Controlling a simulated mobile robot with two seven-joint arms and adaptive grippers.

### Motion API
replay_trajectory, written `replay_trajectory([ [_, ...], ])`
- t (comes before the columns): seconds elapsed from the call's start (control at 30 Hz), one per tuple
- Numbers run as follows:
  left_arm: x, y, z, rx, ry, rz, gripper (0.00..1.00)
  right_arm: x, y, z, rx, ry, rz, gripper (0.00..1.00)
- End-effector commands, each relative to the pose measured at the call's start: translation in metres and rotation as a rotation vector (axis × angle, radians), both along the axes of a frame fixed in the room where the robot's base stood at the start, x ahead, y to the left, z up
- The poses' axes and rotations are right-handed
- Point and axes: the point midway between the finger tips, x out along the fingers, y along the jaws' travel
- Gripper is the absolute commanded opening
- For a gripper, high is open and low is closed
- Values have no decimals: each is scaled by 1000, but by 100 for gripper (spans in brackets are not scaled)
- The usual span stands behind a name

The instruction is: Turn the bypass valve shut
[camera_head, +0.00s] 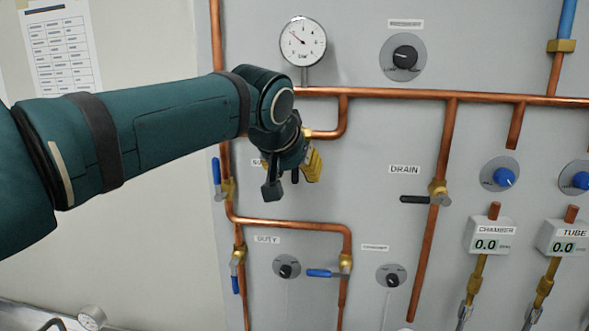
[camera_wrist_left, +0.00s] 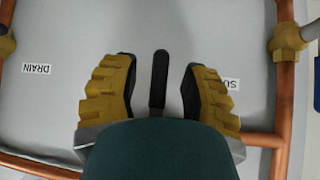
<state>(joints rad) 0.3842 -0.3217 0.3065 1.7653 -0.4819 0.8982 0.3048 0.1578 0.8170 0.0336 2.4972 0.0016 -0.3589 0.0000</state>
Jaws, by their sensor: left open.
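My left gripper (camera_head: 293,178) is in front of the panel in the head view, its body covering part of a short horizontal copper pipe. In the left wrist view the gripper (camera_wrist_left: 158,70) is open, with a yellow, black-padded finger on each side. A black lever handle (camera_wrist_left: 158,82) stands between the fingers, with a gap visible on both sides. It appears to be the bypass valve's handle, crosswise to the copper pipe (camera_wrist_left: 265,140). The valve body and its label are hidden behind my gripper. A brass fitting (camera_head: 308,133) shows just right of my wrist in the head view.
The drain valve (camera_head: 438,190) with a black handle is to the right. A blue-handled valve (camera_head: 228,190) is close on the left, and another blue-handled valve (camera_head: 345,264) is below. A pressure gauge (camera_head: 303,41) is above my wrist. Bare panel separates my gripper from the drain valve.

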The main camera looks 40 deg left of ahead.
Motion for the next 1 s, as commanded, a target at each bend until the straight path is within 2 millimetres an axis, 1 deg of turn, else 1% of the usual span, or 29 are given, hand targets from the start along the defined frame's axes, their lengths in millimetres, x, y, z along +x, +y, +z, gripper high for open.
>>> replay_trajectory([
  [0.13,-4,-2,6,1,-4,-1,44,0,0,0,0,0,0,47],
  [0.23,-12,-5,15,1,-5,-1,44,0,0,0,0,0,0,47],
  [0.5,-48,-19,54,1,-5,-1,44,0,0,0,0,0,0,47],
  [0.7,-69,-26,76,1,-2,0,44,0,0,0,0,0,0,47],
  [0.83,-76,-29,83,-1,0,1,44,0,0,0,0,0,0,47],
  [1.0,-79,-30,85,0,1,0,44,0,0,0,0,0,0,47],
])
